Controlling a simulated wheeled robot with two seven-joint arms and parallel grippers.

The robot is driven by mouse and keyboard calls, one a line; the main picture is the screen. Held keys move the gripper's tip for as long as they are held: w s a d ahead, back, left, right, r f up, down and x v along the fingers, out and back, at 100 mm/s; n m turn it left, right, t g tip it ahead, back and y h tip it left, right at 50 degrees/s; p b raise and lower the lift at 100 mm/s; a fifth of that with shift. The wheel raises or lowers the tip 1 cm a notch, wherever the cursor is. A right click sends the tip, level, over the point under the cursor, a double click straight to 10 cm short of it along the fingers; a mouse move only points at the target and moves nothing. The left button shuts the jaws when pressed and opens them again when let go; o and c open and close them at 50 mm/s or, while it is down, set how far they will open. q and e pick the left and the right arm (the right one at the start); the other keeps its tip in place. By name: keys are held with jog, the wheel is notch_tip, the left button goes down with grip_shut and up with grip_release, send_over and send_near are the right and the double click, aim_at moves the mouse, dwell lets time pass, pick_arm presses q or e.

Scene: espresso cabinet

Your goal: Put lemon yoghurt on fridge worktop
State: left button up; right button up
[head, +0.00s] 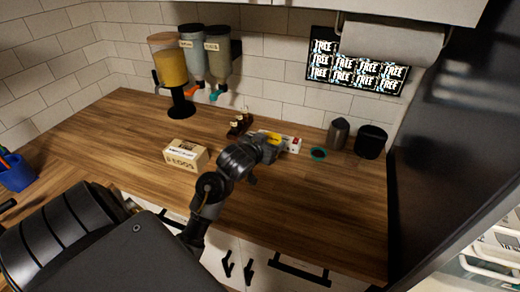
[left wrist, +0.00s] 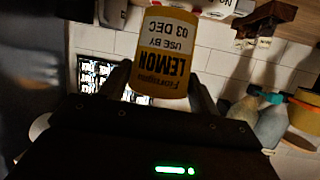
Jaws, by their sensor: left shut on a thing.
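The lemon yoghurt (left wrist: 165,50) is a yellow pot labelled LEMON, USE BY 03 DEC, and appears upside down in the left wrist view. My left gripper (left wrist: 160,88) is shut on it, with one finger on each side. In the head view a bit of yellow (head: 273,134) shows at my left gripper (head: 268,148), over the back middle of the wooden worktop (head: 330,205). My gripper hides most of the pot there, and I cannot tell whether it touches the wood. My right gripper is not in view.
An egg box (head: 185,155) stands left of my gripper. A white carton (head: 291,144), a teal ring (head: 318,154), a metal jug (head: 338,133) and a black canister (head: 370,141) stand to its right. Dispensers (head: 172,75) stand behind. The front right worktop is clear.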

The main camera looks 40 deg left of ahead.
pick_arm(q)
jog(key=w+a+f+p, duration=0.1)
jog(key=a+f, duration=0.1)
jog(key=f, duration=0.1)
jog(key=w+a+f+p, duration=0.1)
jog(key=w+a+f, duration=0.1)
jog(key=a+f, duration=0.1)
jog(key=w+a+f+p, duration=0.1)
jog(key=w+a+f, duration=0.1)
jog(key=a+f, duration=0.1)
jog(key=shift+w+a+f, duration=0.15)
jog(key=shift+f, duration=0.9)
jog(key=shift+f, duration=0.2)
jog(key=o, duration=1)
jog(key=shift+o, duration=0.2)
